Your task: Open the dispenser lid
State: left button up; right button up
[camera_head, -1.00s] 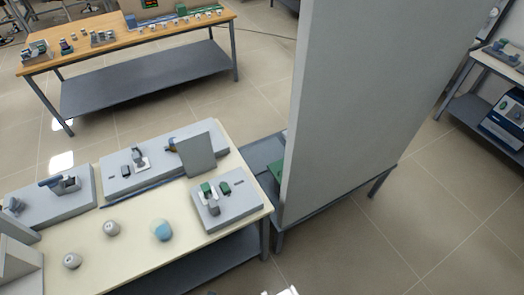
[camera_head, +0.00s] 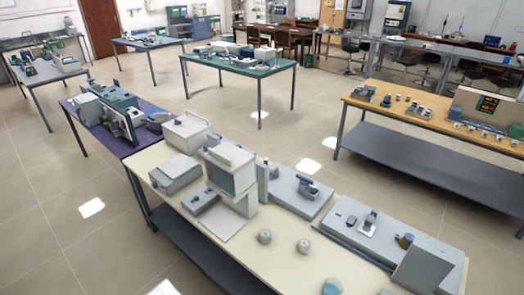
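No part in view is plainly marked as the dispenser, so I cannot tell which lid is meant. On the cream table (camera_head: 275,268) stand a tall white device (camera_head: 232,172), a low grey box with a flat top (camera_head: 175,173) and a white box (camera_head: 187,130) behind them. A flat grey base (camera_head: 382,232) with small fittings lies at the table's right part, and a tilted grey panel (camera_head: 422,270) stands at its front right. Two small round pale pieces (camera_head: 264,236) and a blue and white round piece (camera_head: 332,287) sit near the front edge. Neither gripper shows.
A purple table (camera_head: 105,136) with instruments adjoins the cream table at the left. A green table (camera_head: 240,66) stands behind, and a wooden table (camera_head: 420,118) stands at the right. Open tiled floor (camera_head: 60,235) lies at the front left and between the tables.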

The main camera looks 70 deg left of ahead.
aim_at(229, 153)
jog(key=u, duration=2.65)
jog(key=i+j+z, duration=0.1)
jog(key=z, duration=0.85)
jog(key=i+j+z, duration=0.1)
jog(key=j+z, duration=0.3)
jog(key=j, duration=0.3)
jog(key=j+z, duration=0.4)
jog(key=j, duration=0.3)
jog(key=k+j+z, duration=0.1)
jog(key=j+z, duration=0.3)
jog(key=j, duration=0.3)
